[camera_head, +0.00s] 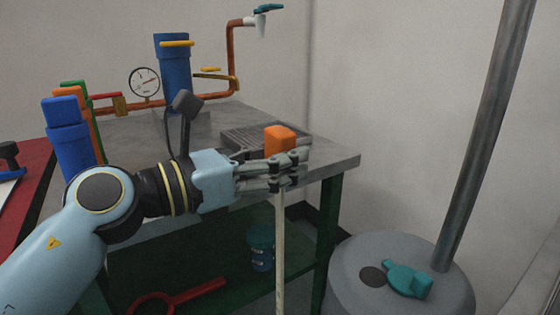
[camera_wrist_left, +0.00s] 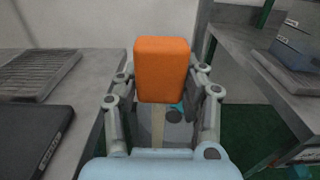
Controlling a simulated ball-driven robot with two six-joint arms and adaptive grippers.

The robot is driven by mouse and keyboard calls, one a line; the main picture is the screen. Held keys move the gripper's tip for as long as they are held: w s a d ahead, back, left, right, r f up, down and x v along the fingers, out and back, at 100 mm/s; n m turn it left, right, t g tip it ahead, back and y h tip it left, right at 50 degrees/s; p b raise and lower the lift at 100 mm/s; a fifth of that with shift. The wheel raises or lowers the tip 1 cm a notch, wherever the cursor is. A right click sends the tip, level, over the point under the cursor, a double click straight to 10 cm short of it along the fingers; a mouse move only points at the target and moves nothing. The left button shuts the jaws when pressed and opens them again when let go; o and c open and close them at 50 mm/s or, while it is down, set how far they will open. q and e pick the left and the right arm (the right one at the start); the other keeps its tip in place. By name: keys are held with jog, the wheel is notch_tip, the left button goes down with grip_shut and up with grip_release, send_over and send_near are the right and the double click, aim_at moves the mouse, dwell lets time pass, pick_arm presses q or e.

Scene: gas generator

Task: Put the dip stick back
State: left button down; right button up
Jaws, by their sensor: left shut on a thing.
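The dip stick has an orange block handle (camera_head: 280,139) and a long pale flat rod (camera_head: 280,250) hanging straight down. My left gripper (camera_head: 283,172) is shut on the dip stick just below the handle and holds it upright in front of the table's right corner. In the left wrist view the orange handle (camera_wrist_left: 162,69) stands between the two fingers (camera_wrist_left: 160,110), and the rod runs down below it. A grey round tank (camera_head: 345,265) stands on the floor at lower right, with a dark round opening (camera_head: 373,277) in its top. The dip stick is left of the tank, apart from it in the head view. My right gripper is not in view.
A teal valve handle (camera_head: 408,280) lies beside the opening, and a thick grey pipe (camera_head: 487,130) rises from the tank. The table (camera_head: 340,163) carries a drain grate (camera_head: 250,137), blue cylinders and copper piping. A blue bucket (camera_head: 261,250) and red wrench (camera_head: 185,298) are below.

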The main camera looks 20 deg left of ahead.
pick_arm(q)
jog(key=shift+f, duration=0.1)
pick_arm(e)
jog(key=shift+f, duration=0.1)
pick_arm(q)
jog(key=c, duration=1.2)
grip_release()
jog(key=shift+f, duration=0.1)
jog(key=o, duration=0.4)
jog(key=shift+o, duration=0.2)
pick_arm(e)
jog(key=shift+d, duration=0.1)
pick_arm(q)
jog(key=shift+r, duration=0.3)
jog(key=b+v, duration=0.4)
jog(key=v, duration=0.8)
jog(key=shift+f, duration=0.15)
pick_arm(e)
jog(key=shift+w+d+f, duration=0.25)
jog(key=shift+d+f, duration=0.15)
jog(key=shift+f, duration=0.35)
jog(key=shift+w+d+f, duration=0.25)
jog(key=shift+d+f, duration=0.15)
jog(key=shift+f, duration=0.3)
